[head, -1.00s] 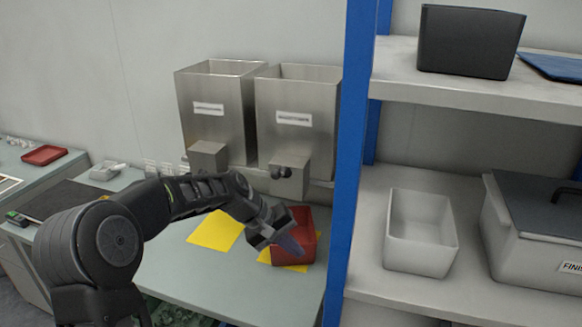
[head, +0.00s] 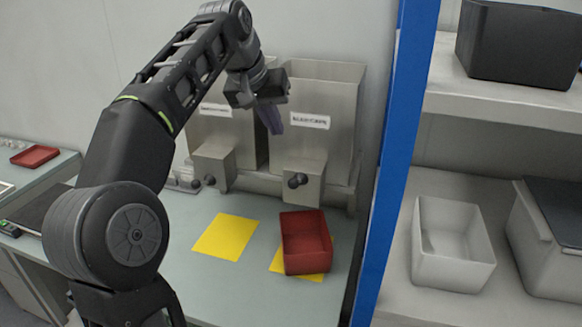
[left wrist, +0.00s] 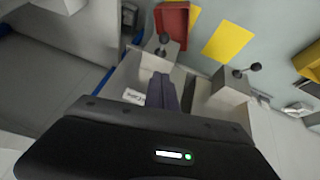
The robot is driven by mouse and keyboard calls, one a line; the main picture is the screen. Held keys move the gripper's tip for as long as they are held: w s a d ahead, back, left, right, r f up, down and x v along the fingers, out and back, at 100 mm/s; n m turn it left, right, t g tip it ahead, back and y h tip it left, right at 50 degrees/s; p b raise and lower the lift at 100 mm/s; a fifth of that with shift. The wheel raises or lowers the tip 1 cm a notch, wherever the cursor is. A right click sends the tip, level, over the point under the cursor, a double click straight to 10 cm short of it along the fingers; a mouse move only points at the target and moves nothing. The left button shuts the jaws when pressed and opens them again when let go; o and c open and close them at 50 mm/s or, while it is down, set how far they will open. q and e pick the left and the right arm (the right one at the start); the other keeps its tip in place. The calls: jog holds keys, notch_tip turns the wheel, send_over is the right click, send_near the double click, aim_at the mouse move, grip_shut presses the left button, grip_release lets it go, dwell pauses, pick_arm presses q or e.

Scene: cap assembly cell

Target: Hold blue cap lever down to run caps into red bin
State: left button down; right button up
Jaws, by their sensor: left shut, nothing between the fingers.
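Two steel hoppers stand against the wall, the left one (head: 212,140) and the right one (head: 340,90). Each has a box outlet with a dark round-knobbed lever, the right lever (head: 297,180) and the left lever (head: 210,180). I cannot read which is the blue cap one. The red bin (head: 305,264) sits on the right yellow mat below the right outlet and looks empty; it also shows in the left wrist view (left wrist: 172,24). My left gripper (head: 272,122) is shut and empty, high in front of the hoppers, above both levers. My right gripper is out of view.
A yellow mat (head: 226,237) lies bare on the bench left of the bin. A blue post (head: 400,150) and shelves with a white bin (head: 450,270) and black bin (head: 515,50) stand at right. A red tray (head: 35,156) is far left. The front bench is clear.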

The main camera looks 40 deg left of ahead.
pick_arm(q)
jog(key=f, duration=0.1)
send_over(297, 183)
jog(key=a, duration=0.3)
notch_tip(297, 183, down, 8)
jog(key=shift+s+d+f, duration=0.1)
jog(key=shift+d+f, duration=0.15)
jog(key=shift+f, duration=0.35)
jog(key=shift+s+d+f, duration=0.1)
jog(key=shift+d+f, duration=0.1)
jog(key=shift+f, duration=0.4)
jog(key=shift+d+f, duration=0.15)
jog(key=shift+f, duration=0.4)
jog(key=shift+s, duration=0.1)
